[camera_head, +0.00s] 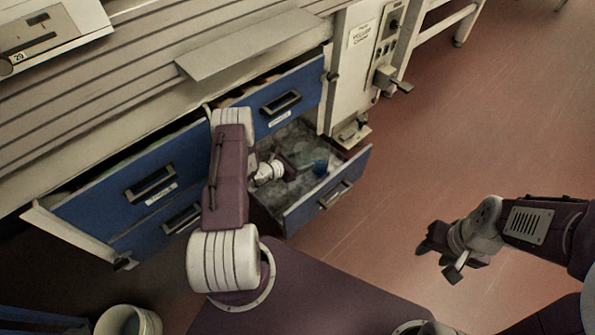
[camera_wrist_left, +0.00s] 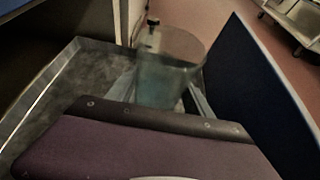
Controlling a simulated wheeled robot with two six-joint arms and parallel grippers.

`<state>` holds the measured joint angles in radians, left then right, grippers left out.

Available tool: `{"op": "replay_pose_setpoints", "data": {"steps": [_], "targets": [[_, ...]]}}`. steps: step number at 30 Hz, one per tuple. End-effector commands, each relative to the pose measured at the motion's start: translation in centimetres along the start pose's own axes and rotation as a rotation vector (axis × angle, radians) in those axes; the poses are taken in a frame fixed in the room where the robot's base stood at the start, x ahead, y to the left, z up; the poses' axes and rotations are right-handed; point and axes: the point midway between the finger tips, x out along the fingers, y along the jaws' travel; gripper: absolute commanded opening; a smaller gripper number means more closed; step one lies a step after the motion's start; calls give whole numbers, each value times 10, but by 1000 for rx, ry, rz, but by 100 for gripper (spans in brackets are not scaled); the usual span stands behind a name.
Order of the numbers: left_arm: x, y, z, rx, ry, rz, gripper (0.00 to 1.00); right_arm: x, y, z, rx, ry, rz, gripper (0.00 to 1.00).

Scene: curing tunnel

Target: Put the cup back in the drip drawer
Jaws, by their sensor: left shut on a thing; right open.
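The drip drawer (camera_head: 333,196) is the lower right blue-fronted drawer, pulled out, with a grey speckled floor. A small translucent bluish cup (camera_head: 320,167) shows inside its outline. My left gripper (camera_head: 306,166) reaches into the drawer from above and is shut on the cup. In the left wrist view the cup (camera_wrist_left: 168,70) stands nearly upright between the fingers, with the drawer's blue front (camera_wrist_left: 262,95) to the right and its floor (camera_wrist_left: 72,85) to the left. I cannot tell whether the cup touches the floor. My right gripper (camera_head: 450,262) is open and empty over the reddish floor.
Other blue drawers (camera_head: 150,185) line the bench; the one above (camera_head: 283,100) stands slightly open. A metal plate (camera_head: 245,45) lies on the slatted bench top. A control box (camera_head: 365,60) stands right of the drawers. A pale bucket (camera_head: 128,318) is at bottom left. Floor at right is clear.

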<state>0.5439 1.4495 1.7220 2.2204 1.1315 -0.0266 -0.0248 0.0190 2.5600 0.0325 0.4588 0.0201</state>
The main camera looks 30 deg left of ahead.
Motion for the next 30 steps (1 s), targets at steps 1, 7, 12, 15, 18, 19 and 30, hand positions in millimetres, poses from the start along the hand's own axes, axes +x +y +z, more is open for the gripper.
{"op": "replay_pose_setpoints", "data": {"steps": [1, 7, 12, 15, 18, 19, 30], "targets": [[5, -1, -10, 0, 1, -1, 14, 8, 0, 1, 0, 0, 0, 42], [26, -1, -52, 0, 0, -3, 14, 41, 1, 4, 0, 0, 0, 42], [28, -1, -55, 1, -1, -3, 14, 42, 1, 4, 0, 0, 0, 42], [35, -1, -69, 1, -1, -4, 14, 53, 1, 6, 0, 0, 0, 42], [44, -1, -87, 0, 0, -4, 14, 68, 1, 7, 0, 0, 0, 42], [45, -1, -90, 1, -1, -4, 14, 71, 1, 7, 0, 0, 0, 42], [46, -1, -91, 1, -1, -4, 14, 70, 1, 7, 0, 0, 0, 42]]}}
